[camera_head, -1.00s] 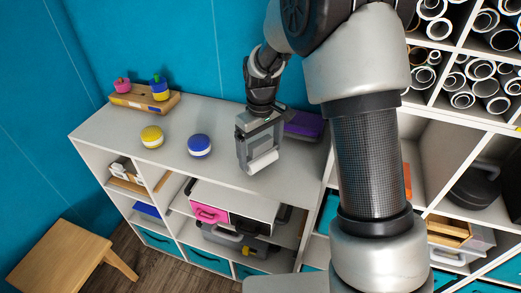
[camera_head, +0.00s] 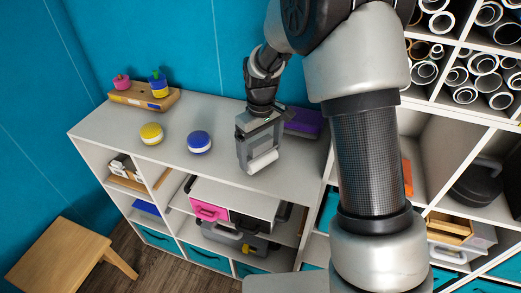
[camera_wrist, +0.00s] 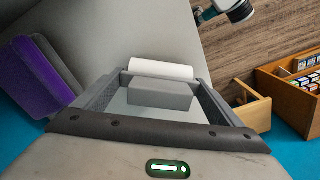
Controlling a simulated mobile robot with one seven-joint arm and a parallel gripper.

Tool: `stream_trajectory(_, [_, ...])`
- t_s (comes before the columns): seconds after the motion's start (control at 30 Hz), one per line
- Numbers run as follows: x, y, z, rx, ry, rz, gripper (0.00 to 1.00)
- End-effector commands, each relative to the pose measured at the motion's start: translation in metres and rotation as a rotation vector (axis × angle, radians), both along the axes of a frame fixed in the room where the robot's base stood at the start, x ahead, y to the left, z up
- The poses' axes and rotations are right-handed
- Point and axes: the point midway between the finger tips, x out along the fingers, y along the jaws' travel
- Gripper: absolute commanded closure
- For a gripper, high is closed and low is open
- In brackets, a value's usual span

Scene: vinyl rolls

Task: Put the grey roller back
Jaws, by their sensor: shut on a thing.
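The grey roller shows in the wrist view as a grey block (camera_wrist: 160,95) with a white cylinder (camera_wrist: 162,68) beyond it. My gripper (camera_wrist: 160,80) is shut on it, with a finger on each side. In the head view, my gripper (camera_head: 258,158) points down over the right part of the white cabinet top (camera_head: 215,120). The white cylinder (camera_head: 263,162) shows at its fingertips. I cannot tell whether the roller touches the top. A wooden holder (camera_head: 130,98) at the back left of the top carries a pink piece (camera_head: 122,82) and a blue piece (camera_head: 158,85).
A yellow and white round piece (camera_head: 152,134) and a blue and white one (camera_head: 199,143) stand on the top, left of my gripper. A purple box (camera_head: 304,122) is close behind on the right. Free top lies between the blue round piece and my gripper.

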Motion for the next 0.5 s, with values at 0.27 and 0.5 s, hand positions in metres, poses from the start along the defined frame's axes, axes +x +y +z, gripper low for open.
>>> stream_trajectory(0.27, [0.0002, 0.0000, -0.0026, 0.000, 0.000, 0.000, 0.50])
stream_trajectory(0.5, [0.0002, 0.0000, -0.0026, 0.000, 0.000, 0.000, 0.00])
